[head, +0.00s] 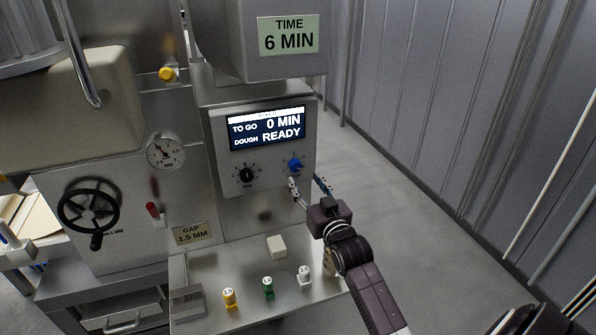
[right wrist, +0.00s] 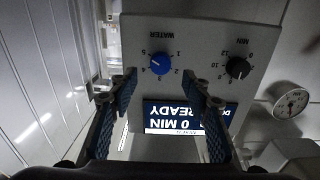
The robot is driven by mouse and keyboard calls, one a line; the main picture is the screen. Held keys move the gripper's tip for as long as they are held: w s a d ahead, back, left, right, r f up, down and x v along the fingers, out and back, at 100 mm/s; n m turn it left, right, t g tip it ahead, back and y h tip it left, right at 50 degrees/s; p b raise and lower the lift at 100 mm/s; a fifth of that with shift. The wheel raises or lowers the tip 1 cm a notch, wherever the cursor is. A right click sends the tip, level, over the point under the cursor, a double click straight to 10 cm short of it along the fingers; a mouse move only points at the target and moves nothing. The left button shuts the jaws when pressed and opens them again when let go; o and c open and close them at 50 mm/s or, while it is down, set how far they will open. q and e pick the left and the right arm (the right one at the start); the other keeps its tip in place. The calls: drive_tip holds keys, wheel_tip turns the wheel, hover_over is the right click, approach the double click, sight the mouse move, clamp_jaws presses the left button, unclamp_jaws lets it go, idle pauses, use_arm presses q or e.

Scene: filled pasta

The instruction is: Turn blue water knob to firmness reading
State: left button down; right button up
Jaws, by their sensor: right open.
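The blue water knob (head: 295,165) is on the lower right of the grey control panel (head: 213,128). In the right wrist view the knob (right wrist: 161,64) appears upside down under the word WATER, with numbers around it. I cannot read its exact setting. The display (head: 267,128) reads TO GO 0 MIN, DOUGH READY. My right gripper (head: 308,185) is open, its fingers apart just below and to the right of the knob in the head view. In the wrist view the knob lies between and beyond the fingertips, with nothing held. My left gripper is not in view.
A black MIN knob (head: 246,175) sits left of the blue one. A round gauge (head: 165,152), black handwheel (head: 89,206) and red-topped lever (head: 153,210) are farther left. A white block (head: 276,246) and yellow, green and white labelled pieces stand on the metal shelf (head: 205,262) below.

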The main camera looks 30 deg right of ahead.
sight(297, 168)
drive_tip(key=x, duration=0.6)
drive_tip(key=shift+w, duration=0.3)
drive_tip(key=shift+c, duration=0.4)
drive_tip(key=c, duration=1.1)
drive_tip(key=shift+n, duration=0.3)
